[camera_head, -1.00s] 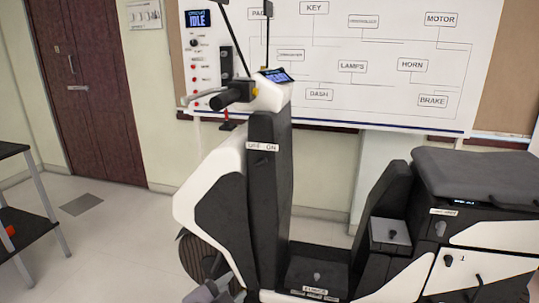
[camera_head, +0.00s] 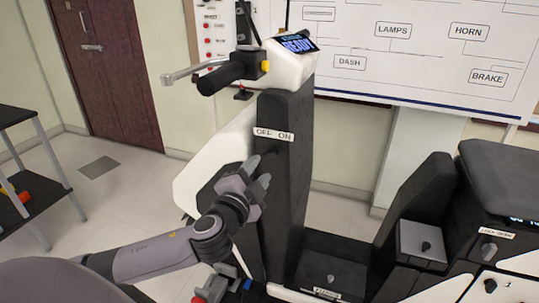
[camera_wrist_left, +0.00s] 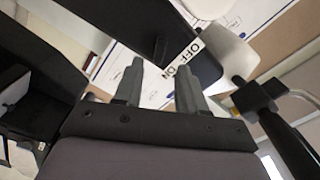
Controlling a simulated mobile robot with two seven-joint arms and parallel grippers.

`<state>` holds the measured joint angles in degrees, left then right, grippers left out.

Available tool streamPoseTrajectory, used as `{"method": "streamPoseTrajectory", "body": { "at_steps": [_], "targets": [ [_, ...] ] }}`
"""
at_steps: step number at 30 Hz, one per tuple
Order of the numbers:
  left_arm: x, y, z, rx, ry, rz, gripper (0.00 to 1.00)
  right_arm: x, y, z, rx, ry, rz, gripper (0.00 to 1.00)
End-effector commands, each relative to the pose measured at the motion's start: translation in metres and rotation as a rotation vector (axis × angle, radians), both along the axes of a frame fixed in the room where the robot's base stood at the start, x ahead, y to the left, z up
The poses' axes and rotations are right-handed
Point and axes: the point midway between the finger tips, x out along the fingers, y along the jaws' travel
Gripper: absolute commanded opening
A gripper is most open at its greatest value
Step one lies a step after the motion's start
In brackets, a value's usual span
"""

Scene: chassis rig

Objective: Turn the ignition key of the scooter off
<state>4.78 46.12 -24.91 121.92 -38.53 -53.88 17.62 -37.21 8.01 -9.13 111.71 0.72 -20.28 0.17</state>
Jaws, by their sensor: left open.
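The scooter (camera_head: 285,190) stands ahead, its black steering column carrying a white OFF ON label (camera_head: 274,134). A small dark upright knob, apparently the ignition key (camera_wrist_left: 160,48), stands out from the dark panel beside the label in the left wrist view. In the head view I cannot make the key out; my gripper covers the area below the label. My left gripper (camera_head: 262,172) is open, just below the label. In the left wrist view its two fingers (camera_wrist_left: 158,90) are apart with nothing between them, pointing toward the label and key. My right gripper is not in view.
The handlebar grip (camera_head: 222,78) and a dash display reading READY (camera_head: 299,43) are above my gripper. The seat (camera_head: 500,175) and lower panels with knobs are at the right. A black shelf (camera_head: 40,205) stands at the left. A whiteboard (camera_head: 420,50) hangs behind.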

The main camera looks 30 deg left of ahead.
Motion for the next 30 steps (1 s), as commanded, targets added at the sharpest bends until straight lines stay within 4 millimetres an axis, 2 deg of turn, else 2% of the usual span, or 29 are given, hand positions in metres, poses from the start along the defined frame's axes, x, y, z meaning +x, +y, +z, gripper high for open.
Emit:
{"method": "streamPoseTrajectory", "body": {
  "at_steps": [6, 12, 18, 25, 26, 27, 29, 30],
  "targets": [
    [0.030, 0.007, 0.003, 0.000, -0.002, 0.001, 0.40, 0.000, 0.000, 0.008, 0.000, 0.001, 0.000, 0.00],
    [0.049, 0.012, 0.001, -0.002, 0.000, 0.000, 0.40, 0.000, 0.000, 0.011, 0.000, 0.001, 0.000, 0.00],
    [0.057, 0.014, 0.000, -0.002, 0.001, -0.001, 0.40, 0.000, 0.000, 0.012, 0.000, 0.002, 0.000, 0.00],
    [0.058, 0.013, 0.000, -0.002, 0.001, -0.001, 0.40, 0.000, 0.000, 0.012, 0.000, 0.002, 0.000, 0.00],
    [0.058, 0.014, 0.000, -0.002, 0.001, -0.001, 0.37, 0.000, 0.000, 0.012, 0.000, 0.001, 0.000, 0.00],
    [0.058, 0.014, 0.000, -0.002, 0.001, -0.001, 0.24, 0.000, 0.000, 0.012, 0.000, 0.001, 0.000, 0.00],
    [0.058, 0.014, 0.000, -0.002, 0.001, -0.001, 0.05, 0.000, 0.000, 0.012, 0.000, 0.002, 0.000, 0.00],
    [0.058, 0.014, 0.000, -0.002, 0.001, -0.001, 0.00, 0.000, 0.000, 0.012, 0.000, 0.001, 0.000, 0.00]
  ]
}}
